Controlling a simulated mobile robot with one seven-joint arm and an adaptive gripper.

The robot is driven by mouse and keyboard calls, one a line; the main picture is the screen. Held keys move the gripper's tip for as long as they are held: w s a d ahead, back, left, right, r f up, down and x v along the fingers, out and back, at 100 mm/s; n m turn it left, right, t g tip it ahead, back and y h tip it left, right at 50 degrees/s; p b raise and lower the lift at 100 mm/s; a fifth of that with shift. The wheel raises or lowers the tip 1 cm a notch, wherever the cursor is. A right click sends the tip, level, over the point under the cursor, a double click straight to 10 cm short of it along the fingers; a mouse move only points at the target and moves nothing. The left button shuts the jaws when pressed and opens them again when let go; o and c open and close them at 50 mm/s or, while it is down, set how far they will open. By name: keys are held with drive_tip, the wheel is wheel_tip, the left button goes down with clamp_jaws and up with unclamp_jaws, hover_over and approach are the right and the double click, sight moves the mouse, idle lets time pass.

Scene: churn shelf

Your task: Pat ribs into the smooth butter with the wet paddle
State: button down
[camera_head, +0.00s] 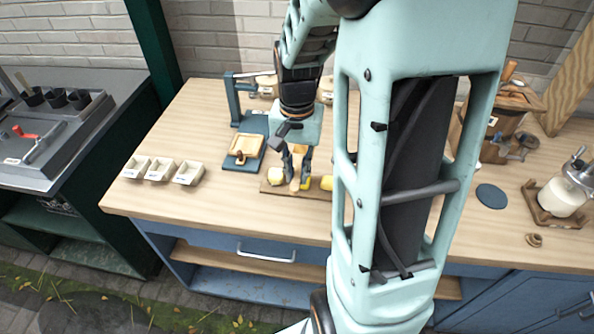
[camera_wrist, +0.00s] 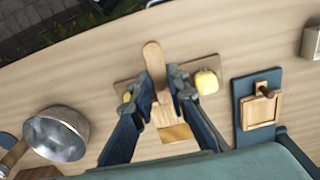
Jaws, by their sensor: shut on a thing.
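In the wrist view the paddle (camera_wrist: 153,62) is between the two fingers (camera_wrist: 162,92), with a rounded end on one side and a wider, flat end on the other. A long wooden board (camera_head: 266,188) lies under the gripper. One yellow butter lump (camera_head: 275,176) is left of the fingers and another (camera_head: 327,183) is right of them, partly behind my arm. I cannot tell which is smooth, or whether the paddle touches the board.
A blue stand (camera_head: 233,100) with a small wooden tray (camera_head: 243,149) stands left of the board. Several pale tubs (camera_head: 189,173) are farther left. A metal pot (camera_wrist: 57,134) shows in the wrist view.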

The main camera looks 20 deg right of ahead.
drive_tip(key=shift+f+b, duration=2)
drive_tip(key=shift+f, duration=0.65)
drive_tip(key=shift+s+f+b, duration=0.1)
drive_tip(key=shift+f+b, duration=0.5)
drive_tip(key=shift+f, duration=0.3)
drive_tip(key=shift+r, duration=0.1)
drive_tip(key=shift+r+p, duration=2.8)
drive_tip(key=shift+r, duration=0.7)
drive_tip(key=shift+f, duration=0.15)
drive_tip(key=shift+f+b, duration=2.05)
drive_tip(key=shift+f, duration=0.5)
drive_tip(key=shift+f+b, duration=0.6)
drive_tip(key=shift+f, duration=0.2)
